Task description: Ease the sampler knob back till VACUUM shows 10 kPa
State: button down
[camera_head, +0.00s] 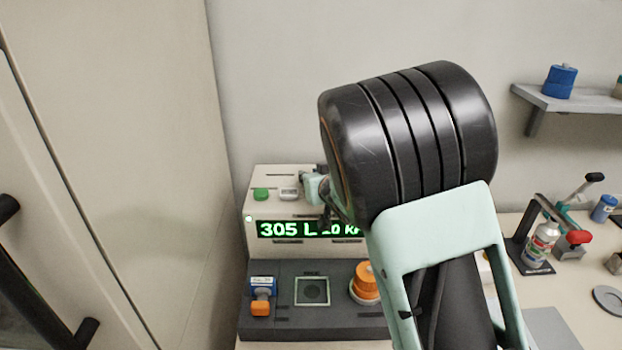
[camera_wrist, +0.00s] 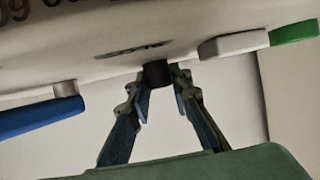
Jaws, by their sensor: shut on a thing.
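The classifier (camera_head: 287,207) is a cream box on a dark grey base. Its green display (camera_head: 285,229) reads "305 L" at left. The right-hand reading is partly covered by my arm; it ends in what looks like "0 kP", and I cannot make out the full number. My gripper (camera_head: 324,205) is at the box's front upper right, partly hidden by my wrist. In the wrist view my gripper (camera_wrist: 160,90) has its fingertips closed around a small dark knob (camera_wrist: 156,73) standing out from the cream face. Which label belongs to it is not legible.
A green button (camera_head: 261,194) and a white button (camera_head: 289,194) sit left of my gripper. The base carries an orange-and-blue part (camera_head: 261,296), a square window (camera_head: 312,291) and an orange knob (camera_head: 366,281). A blue part (camera_wrist: 40,118) shows beside the fingers. A tall cabinet (camera_head: 120,150) stands left.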

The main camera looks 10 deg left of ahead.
jog(key=shift+d+r+n+g+y+p, duration=0.1)
jog(key=shift+r+n+g+y+p, duration=0.05)
jog(key=shift+n+g+y+p, duration=0.8)
jog(key=shift+f+n+g+y+p, duration=0.2)
jog(key=shift+n+g+y+p, duration=0.15)
jog(key=shift+n+y+p, duration=0.35)
jog(key=c, duration=1.7)
grip_release()
jog(key=shift+c, duration=0.2)
jog(key=shift+s+d+r, duration=0.25)
jog(key=shift+d, duration=0.05)
jog(key=v, duration=1.1)
jog(key=shift+s+a, duration=0.1)
